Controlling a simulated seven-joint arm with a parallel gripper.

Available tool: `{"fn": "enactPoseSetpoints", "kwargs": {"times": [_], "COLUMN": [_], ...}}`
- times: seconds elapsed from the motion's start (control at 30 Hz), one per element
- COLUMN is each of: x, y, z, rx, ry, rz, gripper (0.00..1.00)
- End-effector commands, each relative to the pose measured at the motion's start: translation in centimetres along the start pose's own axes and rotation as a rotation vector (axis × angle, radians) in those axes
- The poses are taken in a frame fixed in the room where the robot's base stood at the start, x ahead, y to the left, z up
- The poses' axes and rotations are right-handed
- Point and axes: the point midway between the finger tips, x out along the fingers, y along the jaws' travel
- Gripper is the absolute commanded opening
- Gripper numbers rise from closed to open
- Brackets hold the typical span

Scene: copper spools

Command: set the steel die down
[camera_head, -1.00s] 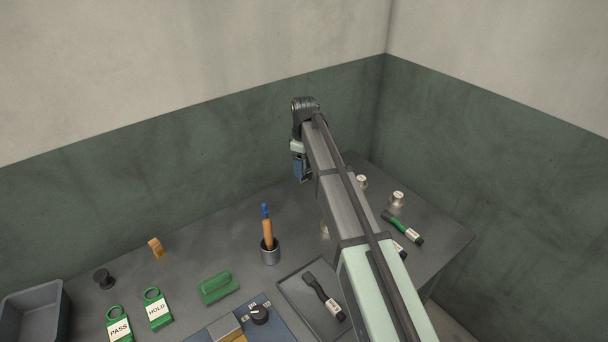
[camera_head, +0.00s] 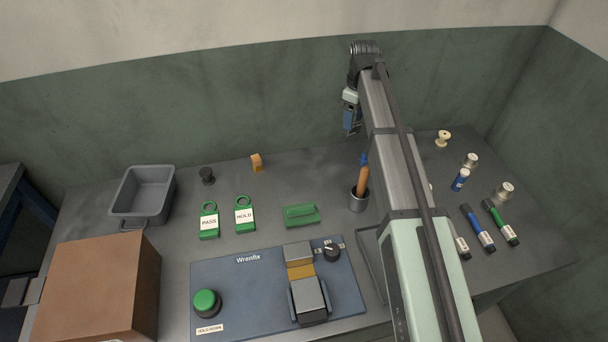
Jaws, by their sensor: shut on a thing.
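My gripper (camera_head: 351,130) is raised at the back of the bench, in front of the green wall. Its blue fingers point down and are shut. The steel die between them is too small and too much covered by the fingers to make out.
Right of my arm are a cream spool (camera_head: 443,138), silvery cylinders (camera_head: 505,191), a blue handle (camera_head: 478,228) and a green handle (camera_head: 501,223). Bare bench lies around the block.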

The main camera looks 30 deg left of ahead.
Motion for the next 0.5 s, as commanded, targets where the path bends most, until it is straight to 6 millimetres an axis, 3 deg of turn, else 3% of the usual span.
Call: {"fn": "enactPoseSetpoints", "kwargs": {"times": [0.2, 0.5], "x": [-0.2, -0.2], "y": [-6.3, -12.7], "z": [-5.0, -8.4], "rx": [-0.099, -0.16], "ry": [0.003, 0.004], "rz": [0.003, 0.003], "gripper": [0.06, 0.06]}}
